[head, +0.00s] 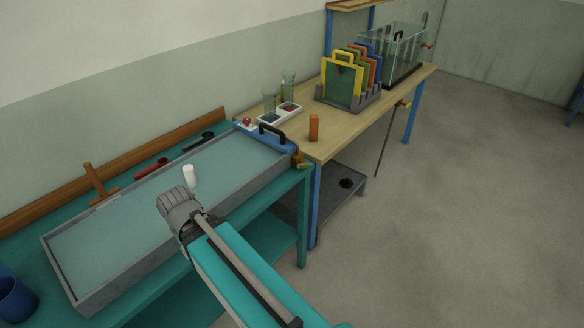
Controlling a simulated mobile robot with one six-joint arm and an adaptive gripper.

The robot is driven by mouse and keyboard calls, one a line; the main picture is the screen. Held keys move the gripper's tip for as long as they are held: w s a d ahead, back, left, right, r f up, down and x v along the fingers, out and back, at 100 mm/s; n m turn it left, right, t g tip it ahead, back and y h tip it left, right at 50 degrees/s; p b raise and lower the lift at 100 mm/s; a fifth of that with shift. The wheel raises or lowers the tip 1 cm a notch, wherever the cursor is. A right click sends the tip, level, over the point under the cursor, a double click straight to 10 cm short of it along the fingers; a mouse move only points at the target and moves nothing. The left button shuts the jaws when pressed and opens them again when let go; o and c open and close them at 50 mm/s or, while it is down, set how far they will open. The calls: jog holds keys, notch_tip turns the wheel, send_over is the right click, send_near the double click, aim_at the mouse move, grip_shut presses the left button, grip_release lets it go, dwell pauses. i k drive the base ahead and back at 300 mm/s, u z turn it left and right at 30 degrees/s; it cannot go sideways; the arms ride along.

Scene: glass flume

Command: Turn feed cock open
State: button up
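A glass flume tank (395,50) stands on the far end of the wooden bench. A small orange-red part (429,46) shows at its right end; it may be the feed cock, but it is too small to tell its position. A brass-coloured fitting (298,159) sits at the near right corner of the shallow tray. My arm reaches in from the bottom, and my gripper (178,202) is over the tray's front edge, far from the flume. Its fingers do not show clearly.
The shallow tray (160,262) on the teal bench holds a white cylinder (190,175). The wooden bench (345,125) carries a rack of coloured frames (342,80), glass vessels (269,104) and an orange block (314,127). The floor (450,210) at right is clear.

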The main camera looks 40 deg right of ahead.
aim_at(302, 165)
jog(key=u, duration=0.2)
jog(key=k, duration=1.3)
jog(key=z, duration=0.65)
jog(key=i, duration=1)
